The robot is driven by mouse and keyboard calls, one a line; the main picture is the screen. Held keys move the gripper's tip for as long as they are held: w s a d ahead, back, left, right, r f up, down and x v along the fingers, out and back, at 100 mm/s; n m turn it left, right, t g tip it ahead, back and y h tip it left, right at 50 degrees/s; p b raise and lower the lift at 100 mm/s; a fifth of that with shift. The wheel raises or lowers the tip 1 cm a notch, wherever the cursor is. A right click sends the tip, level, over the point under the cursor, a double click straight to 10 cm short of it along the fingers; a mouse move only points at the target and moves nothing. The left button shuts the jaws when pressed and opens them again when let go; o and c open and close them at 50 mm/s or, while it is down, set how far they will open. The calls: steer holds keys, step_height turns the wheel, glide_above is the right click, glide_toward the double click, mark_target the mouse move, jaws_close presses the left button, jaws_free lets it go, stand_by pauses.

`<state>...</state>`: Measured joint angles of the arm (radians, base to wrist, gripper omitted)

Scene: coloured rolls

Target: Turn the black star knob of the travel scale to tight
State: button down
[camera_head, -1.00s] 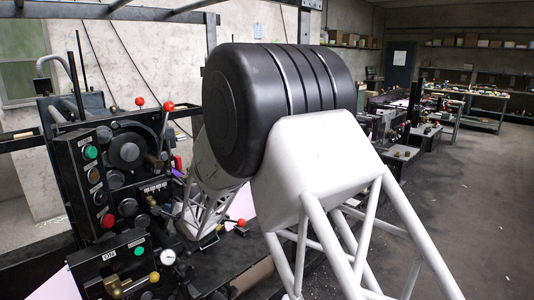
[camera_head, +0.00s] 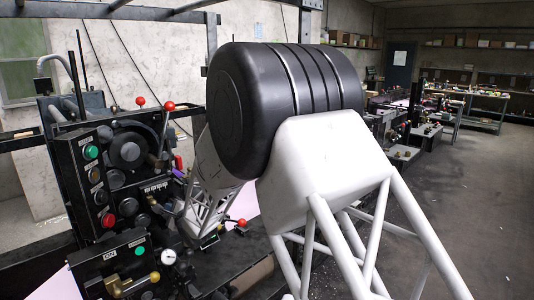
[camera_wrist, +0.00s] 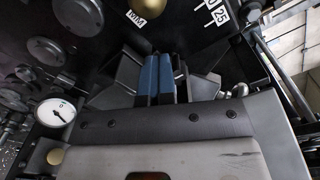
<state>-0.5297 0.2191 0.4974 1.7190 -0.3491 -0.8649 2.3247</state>
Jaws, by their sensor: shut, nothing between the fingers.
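My gripper (camera_wrist: 156,78) shows in the wrist view with its two blue fingers pressed together and nothing between them. The fingers point at a black panel, and a small dark part beside their right side is too unclear to name. White scale labels, one reading 25 (camera_wrist: 221,16), sit on the panel up and right of the fingertips. In the head view a small row of pale scale marks (camera_head: 157,187) shows on the black machine. I cannot clearly pick out the black star knob in either view; the fingers or arm may hide it. In the head view my arm hides the fingers.
Round dark knobs (camera_wrist: 76,14) and a white dial gauge (camera_wrist: 56,113) lie left of my gripper. A brass knob (camera_wrist: 144,5) is above it. Red-ball levers (camera_head: 169,106) and a green button (camera_head: 91,152) stand on the machine.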

steer(key=r, duration=0.1)
steer(key=w+r, duration=0.2)
steer(key=shift+d+t, duration=0.25)
steer(key=shift+t, duration=0.05)
steer(key=shift+s+a+r, duration=0.1)
steer(key=shift+a, duration=0.05)
steer(key=shift+s+a+r, duration=0.35)
steer(key=shift+s+a, duration=0.05)
steer(key=shift+a, duration=0.1)
steer(key=shift+s, duration=0.1)
steer(key=shift+s+d, duration=0.15)
steer(key=shift+s, duration=0.05)
steer(key=s+d, duration=0.2)
steer(key=s+d+f, duration=0.1)
steer(key=d, duration=0.1)
steer(key=shift+s+d+f, duration=0.15)
steer(key=shift+s+f, duration=0.05)
steer(key=shift+s, duration=0.15)
